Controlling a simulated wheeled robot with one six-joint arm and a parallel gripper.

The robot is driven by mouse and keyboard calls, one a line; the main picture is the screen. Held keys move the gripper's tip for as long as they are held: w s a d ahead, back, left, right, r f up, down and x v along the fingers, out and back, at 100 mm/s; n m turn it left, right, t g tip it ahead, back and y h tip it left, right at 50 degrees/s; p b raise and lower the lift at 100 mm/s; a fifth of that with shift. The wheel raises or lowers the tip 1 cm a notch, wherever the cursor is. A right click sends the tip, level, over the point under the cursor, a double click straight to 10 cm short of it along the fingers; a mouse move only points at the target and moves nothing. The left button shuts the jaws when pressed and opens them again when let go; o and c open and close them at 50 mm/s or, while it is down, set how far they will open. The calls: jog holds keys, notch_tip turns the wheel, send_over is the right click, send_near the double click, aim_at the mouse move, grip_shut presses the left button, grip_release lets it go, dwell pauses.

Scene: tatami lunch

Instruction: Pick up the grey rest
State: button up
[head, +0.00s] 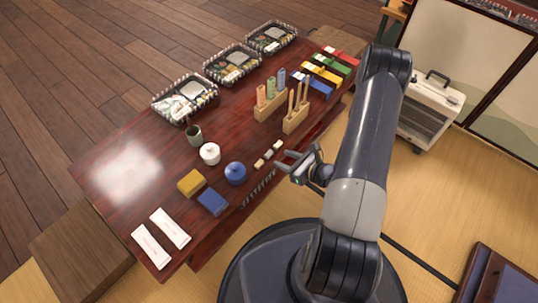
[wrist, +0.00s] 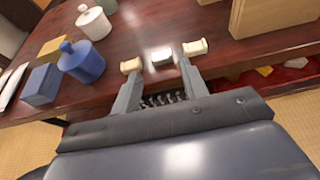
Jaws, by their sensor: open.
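Three small rests lie in a row near the table's edge. The middle one looks pale grey and shiny in the wrist view, so I take it as the grey rest (wrist: 162,57); it also shows in the head view (head: 268,154). A cream rest (wrist: 131,66) lies to its left and another cream rest (wrist: 195,47) to its right. My gripper (wrist: 160,72) is open and empty, with its fingers pointing at the row and the grey rest between their lines. In the head view my gripper (head: 280,161) is at the table's near edge, beside the rests.
A blue lidded pot (head: 235,174), a white lidded pot (head: 210,154), a blue box (head: 213,202) and a yellow box (head: 191,183) stand left of the rests. Wooden holders (head: 295,122) stand beyond them. The table top (head: 227,125) behind the rests is clear.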

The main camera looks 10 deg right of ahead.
aim_at(267, 152)
jog(key=b+x, duration=0.2)
jog(key=x, duration=0.3)
jog(key=shift+f, duration=0.15)
jog(key=shift+w+a+f, duration=0.15)
jog(key=shift+w+a, duration=0.15)
jog(key=shift+w, duration=0.25)
jog(key=shift+c, duration=0.2)
jog(key=c, duration=0.7)
